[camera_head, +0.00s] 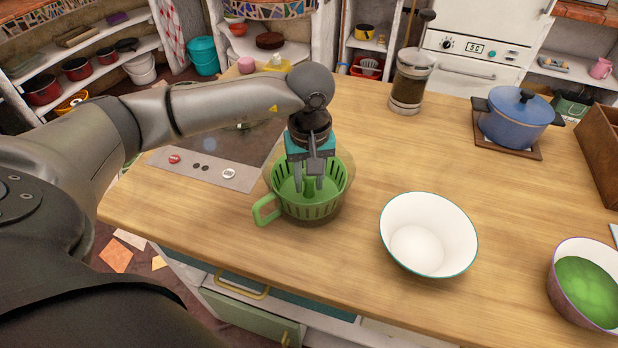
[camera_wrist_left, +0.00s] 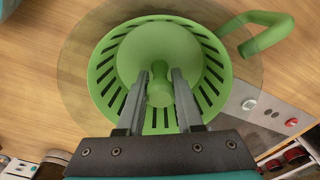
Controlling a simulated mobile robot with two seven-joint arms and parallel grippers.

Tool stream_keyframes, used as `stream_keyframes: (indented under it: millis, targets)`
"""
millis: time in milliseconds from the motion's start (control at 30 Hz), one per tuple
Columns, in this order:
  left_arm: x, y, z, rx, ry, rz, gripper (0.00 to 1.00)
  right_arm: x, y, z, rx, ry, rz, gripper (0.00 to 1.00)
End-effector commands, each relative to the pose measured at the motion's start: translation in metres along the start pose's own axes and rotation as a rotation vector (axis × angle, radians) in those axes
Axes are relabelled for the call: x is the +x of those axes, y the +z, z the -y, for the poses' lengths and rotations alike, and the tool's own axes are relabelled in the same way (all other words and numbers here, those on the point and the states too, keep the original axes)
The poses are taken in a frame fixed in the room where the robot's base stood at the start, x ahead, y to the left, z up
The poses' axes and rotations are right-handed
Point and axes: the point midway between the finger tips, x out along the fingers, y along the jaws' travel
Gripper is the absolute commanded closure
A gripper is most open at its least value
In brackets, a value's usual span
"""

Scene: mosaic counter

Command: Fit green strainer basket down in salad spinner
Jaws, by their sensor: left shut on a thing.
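The green strainer basket (camera_wrist_left: 216,71) has slots around its wall and a knob (camera_wrist_left: 160,93) rising from its middle. My left gripper (camera_wrist_left: 160,82) is shut on that knob, pointing down into the basket; the head view shows the gripper (camera_head: 309,184) too. The clear bowl of the salad spinner (camera_head: 329,216) stands on the counter, with a green handle (camera_head: 266,211) at its left in the head view. The basket sits within the bowl's outline, off its middle in the wrist view. I cannot tell whether it rests on the bowl's bottom. My right gripper is not in view.
A white bowl (camera_head: 429,225) stands right of the spinner, and a bowl with green contents (camera_head: 588,290) is at the far right. A cooktop (camera_head: 205,170) lies to the left. A glass jar (camera_head: 408,85) and a blue pot (camera_head: 514,115) stand farther back. The wooden counter between is clear.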

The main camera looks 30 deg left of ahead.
Motion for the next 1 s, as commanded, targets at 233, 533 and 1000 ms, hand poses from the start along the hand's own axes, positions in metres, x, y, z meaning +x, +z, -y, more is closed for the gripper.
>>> stream_keyframes:
  millis: [233,533,1000]
  targets:
    - [0.0042,-0.0001,0.0000,0.000,0.000,-0.001,1.00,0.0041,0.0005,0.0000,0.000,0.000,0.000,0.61]
    - [0.0061,0.0000,0.0000,0.000,0.001,-0.001,0.53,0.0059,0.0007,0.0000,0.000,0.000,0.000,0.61]
    - [0.0053,0.0002,0.0000,0.000,0.000,0.000,0.30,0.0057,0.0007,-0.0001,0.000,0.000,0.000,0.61]
